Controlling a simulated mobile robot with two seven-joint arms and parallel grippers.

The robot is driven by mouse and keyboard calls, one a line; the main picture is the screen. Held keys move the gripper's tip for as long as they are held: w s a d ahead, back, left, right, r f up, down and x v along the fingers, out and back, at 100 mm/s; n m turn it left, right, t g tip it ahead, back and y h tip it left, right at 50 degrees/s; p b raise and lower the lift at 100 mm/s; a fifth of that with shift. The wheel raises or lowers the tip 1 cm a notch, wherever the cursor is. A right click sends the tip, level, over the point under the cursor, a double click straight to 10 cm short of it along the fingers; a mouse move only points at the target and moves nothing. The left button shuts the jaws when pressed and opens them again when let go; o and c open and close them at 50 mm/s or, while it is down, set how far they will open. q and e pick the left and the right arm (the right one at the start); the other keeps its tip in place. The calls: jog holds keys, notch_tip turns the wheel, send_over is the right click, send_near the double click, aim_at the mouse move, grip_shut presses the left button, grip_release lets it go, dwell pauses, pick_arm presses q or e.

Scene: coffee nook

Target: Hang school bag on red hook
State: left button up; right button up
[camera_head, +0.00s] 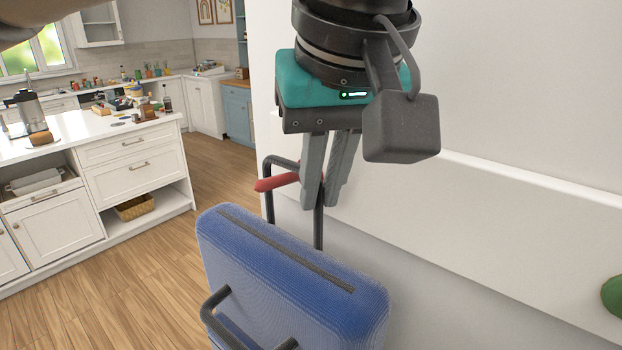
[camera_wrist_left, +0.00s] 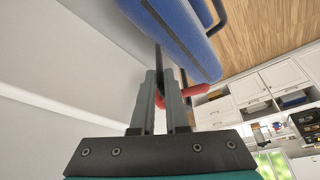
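The blue school bag (camera_head: 290,275) hangs upright beside the white wall; it also shows in the left wrist view (camera_wrist_left: 185,35). Its dark handle loop (camera_head: 268,200) rises from the top. My left gripper (camera_head: 321,205) points down, with its grey fingers close together around the near side of the loop. The wrist view shows the strap (camera_wrist_left: 158,58) running between the fingers (camera_wrist_left: 157,75). The red hook (camera_head: 275,182) sticks out to the left from behind the fingers and crosses the loop's opening. Whether the loop rests on it cannot be told. My right gripper is out of view.
The red hook is level with a white wall rail (camera_head: 500,195). A green knob (camera_head: 612,296) sits on the rail at the right. A white counter with drawers (camera_head: 130,165) stands at the left. The wooden floor (camera_head: 120,270) between is clear.

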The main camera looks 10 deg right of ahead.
pick_arm(q)
jog(key=o, duration=0.6)
jog(key=shift+c, duration=0.2)
jog(key=shift+s+f, duration=0.1)
